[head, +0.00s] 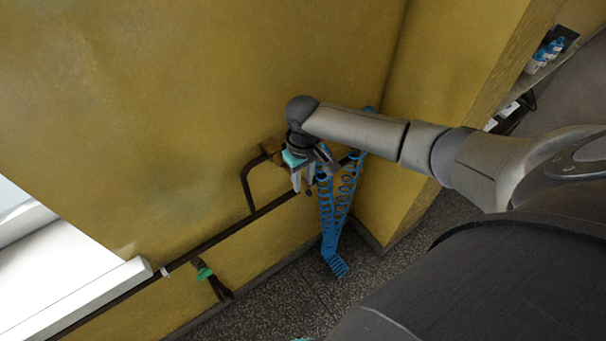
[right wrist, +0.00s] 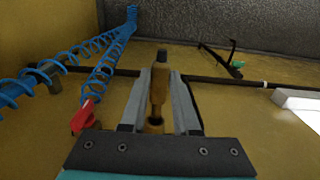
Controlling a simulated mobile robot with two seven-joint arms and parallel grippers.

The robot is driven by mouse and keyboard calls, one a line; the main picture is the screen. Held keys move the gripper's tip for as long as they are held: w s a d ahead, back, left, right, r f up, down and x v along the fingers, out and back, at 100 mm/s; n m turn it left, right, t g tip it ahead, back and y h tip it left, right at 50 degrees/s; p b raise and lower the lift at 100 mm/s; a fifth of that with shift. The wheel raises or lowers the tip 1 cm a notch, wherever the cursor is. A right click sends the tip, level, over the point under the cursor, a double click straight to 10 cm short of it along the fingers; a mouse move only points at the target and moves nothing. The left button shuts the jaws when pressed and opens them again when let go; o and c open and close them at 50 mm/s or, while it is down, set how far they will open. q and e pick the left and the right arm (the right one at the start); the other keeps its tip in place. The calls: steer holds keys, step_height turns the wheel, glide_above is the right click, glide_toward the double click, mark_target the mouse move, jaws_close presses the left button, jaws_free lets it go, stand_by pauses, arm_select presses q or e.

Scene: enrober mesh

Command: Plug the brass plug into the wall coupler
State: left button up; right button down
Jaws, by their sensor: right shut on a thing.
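My right gripper (head: 303,184) is at the yellow wall, close to the dark pipe. In the right wrist view its two grey fingers are shut on a brass plug (right wrist: 157,92), a slim brass piece with a dark grey end. In the head view the plug is mostly hidden by the gripper. A brownish, brass-like block (head: 270,149) sits on the wall at the top of a bent pipe, just left of the gripper; I cannot tell whether it is the wall coupler. No joint between plug and coupler can be made out. My left gripper is not in view.
A blue coiled hose (head: 328,218) hangs beside the gripper, near the wall corner. A red part (right wrist: 84,116) is by the hose in the right wrist view. A dark pipe (head: 219,232) runs along the wall, with a green-marked fitting (head: 204,273) below it. A white ledge is at left.

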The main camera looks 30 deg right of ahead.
steer(key=shift+w, duration=0.3)
stand_by(0.4)
steer(key=shift+w, duration=0.35)
steer(key=shift+w+a+b, duration=0.15)
steer(key=shift+w+b, duration=0.75)
steer(key=shift+w, duration=0.3)
steer(key=c, duration=0.6)
jaws_free()
steer(key=shift+w, duration=0.1)
step_height(320, 180, up, 15)
steer(key=shift+r, duration=0.15)
